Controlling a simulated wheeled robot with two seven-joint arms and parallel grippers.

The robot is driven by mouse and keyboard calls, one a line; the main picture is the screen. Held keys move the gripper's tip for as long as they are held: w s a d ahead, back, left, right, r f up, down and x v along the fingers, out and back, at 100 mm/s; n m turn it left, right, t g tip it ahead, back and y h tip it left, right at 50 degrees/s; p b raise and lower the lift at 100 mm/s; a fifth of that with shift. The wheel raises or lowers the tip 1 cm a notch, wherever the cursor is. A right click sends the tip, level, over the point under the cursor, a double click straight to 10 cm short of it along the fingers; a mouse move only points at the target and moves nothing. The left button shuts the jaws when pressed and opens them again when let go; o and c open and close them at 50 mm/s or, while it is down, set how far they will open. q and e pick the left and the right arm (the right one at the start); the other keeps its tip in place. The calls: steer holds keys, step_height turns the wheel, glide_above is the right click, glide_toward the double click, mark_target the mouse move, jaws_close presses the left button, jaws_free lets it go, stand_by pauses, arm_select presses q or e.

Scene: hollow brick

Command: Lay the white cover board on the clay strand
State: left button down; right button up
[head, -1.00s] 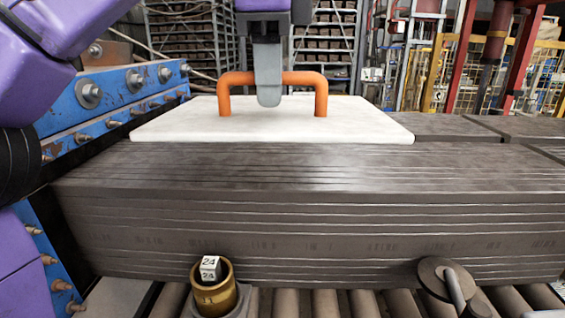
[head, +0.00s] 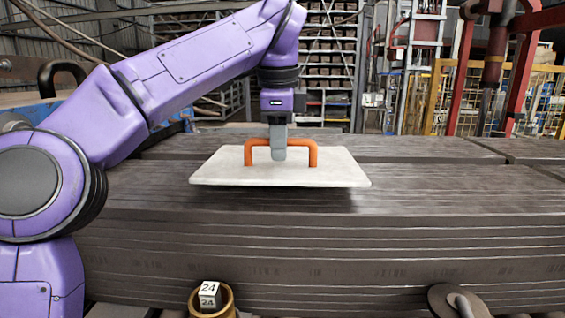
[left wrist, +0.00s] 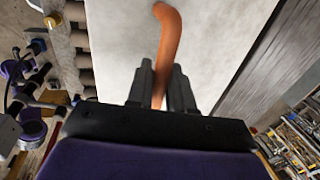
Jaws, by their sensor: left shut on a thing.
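The white cover board (head: 222,172) is above the dark grooved clay strand (head: 430,195) in the head view, roughly level. A dark shadow lies under its front edge; whether it touches the strand I cannot tell for sure. Its orange handle (head: 312,156) stands up in its middle. My left gripper (head: 279,152) is shut on the handle's top bar. In the left wrist view, the gripper (left wrist: 162,85) has its fingers on either side of the orange handle (left wrist: 170,35), with the white board (left wrist: 115,35) beyond. My right gripper is not in view.
More clay strand (head: 400,148) lies behind. At the front edge are a brass cup (head: 226,303) with a white cube marked 24 (head: 209,294) and a round metal knob (head: 458,302). A red frame (head: 465,75) and yellow fencing (head: 440,95) stand at the back right.

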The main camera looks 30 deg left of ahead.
mark_target(279, 164)
arm_select(q)
steer(key=x, duration=0.4)
steer(key=shift+s+a, duration=0.1)
steer(key=shift+f, duration=0.15)
steer(key=c, duration=1)
jaws_free()
steer(key=shift+r, duration=0.25)
steer(key=p+v, duration=0.3)
steer(key=v, duration=0.8)
steer(key=shift+r, duration=0.4)
